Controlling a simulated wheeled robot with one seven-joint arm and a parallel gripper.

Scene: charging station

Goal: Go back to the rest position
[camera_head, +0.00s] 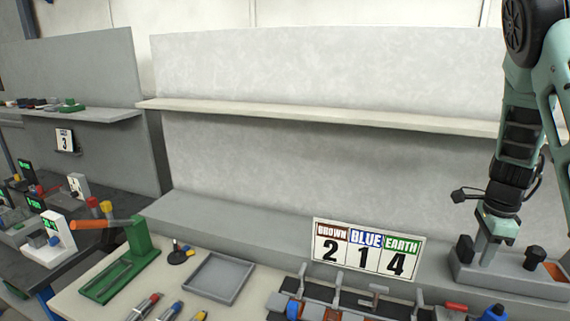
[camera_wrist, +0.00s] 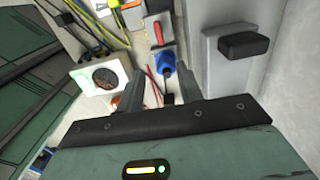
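My gripper (camera_head: 489,243) hangs from my arm at the right of the head view, pointing down close to a grey box with black knobs (camera_head: 510,278). In the wrist view, the two dark fingers of my gripper (camera_wrist: 160,86) stand apart with nothing held between them. A blue plug (camera_wrist: 166,63) and red cables show beyond the fingertips. I cannot tell from the head view whether the fingers touch the box.
A sign reading BROWN 2, BLUE 1, EARTH 4 (camera_head: 366,250) stands at the back of the bench. A grey tray (camera_head: 217,278), a green stand with an orange handle (camera_head: 122,262) and several screwdrivers lie left. A shelf (camera_head: 330,114) runs along the wall.

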